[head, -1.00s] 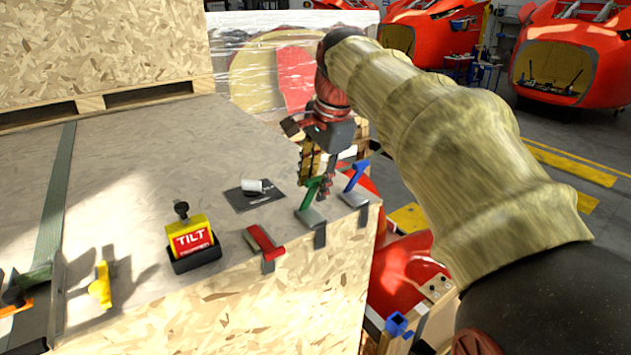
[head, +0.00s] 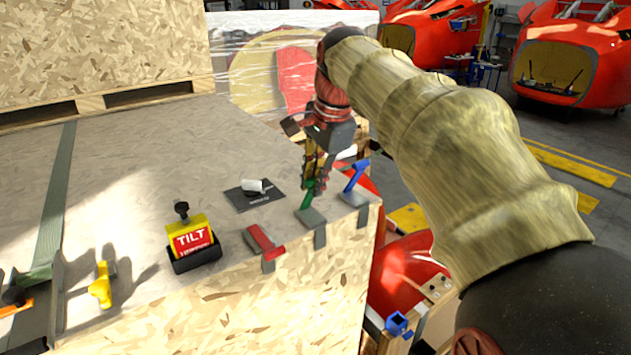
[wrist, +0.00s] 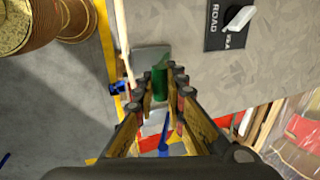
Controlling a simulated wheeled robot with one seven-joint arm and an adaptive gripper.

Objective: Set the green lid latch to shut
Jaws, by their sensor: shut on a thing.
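The green lid latch (head: 308,202) sits at the crate lid's front edge, between a red latch (head: 262,243) and a blue latch (head: 355,180). Its green lever stands raised from a grey plate. My gripper (head: 316,183) reaches down over it with its fingers closed on the green lever. In the wrist view the green lever (wrist: 159,82) shows between the fingertips of my gripper (wrist: 160,80).
The blue latch stands raised close to the right of my fingers. The red latch lies lower at the left. A yellow TILT indicator (head: 192,240) and a dark plate with a white knob (head: 255,188) are on the lid. An OSB box (head: 100,50) stands behind.

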